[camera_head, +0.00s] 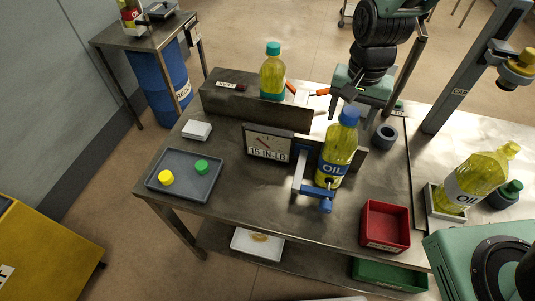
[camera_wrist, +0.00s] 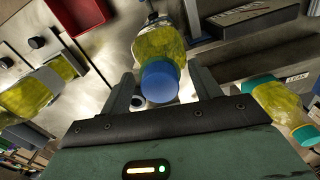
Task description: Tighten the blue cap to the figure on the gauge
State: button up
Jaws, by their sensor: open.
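The blue cap (camera_head: 349,115) sits on a yellow oil bottle (camera_head: 338,150), which stands upright in a blue clamp (camera_head: 318,192) on the metal bench. In the wrist view the blue cap (camera_wrist: 160,81) shows between the two fingers of my gripper (camera_wrist: 161,76), with gaps on both sides. My gripper (camera_head: 351,93) is open, just above and behind the cap in the head view. The gauge (camera_head: 268,143) stands left of the bottle, with a needle on its face and the figure "15 IN LB" below. The needle's exact reading is too small to tell.
A grey tray (camera_head: 184,190) with a yellow and a green cap lies left. A teal-capped bottle (camera_head: 272,72) stands at the back by a long metal block (camera_head: 225,99). A red bin (camera_head: 385,240) and another oil bottle (camera_head: 475,180) are right. The bench front is clear.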

notch_tip(320, 180, up, 17)
jog(key=b, duration=0.3)
jog(key=s+a+f+n+b, duration=0.2)
jog(key=s+f+n, duration=0.4)
jog(key=s, duration=0.4)
jog(key=s+a+f+n+b, duration=0.2)
jog(key=s+a+f+n, duration=0.2)
jog(key=s+f+n, duration=0.2)
jog(key=s+f, duration=0.2)
jog(key=s, duration=0.2)
jog(key=shift+a+f+n+y, duration=0.15)
jog(key=shift+f+n+y, duration=0.15)
jog(key=shift+n, duration=0.1)
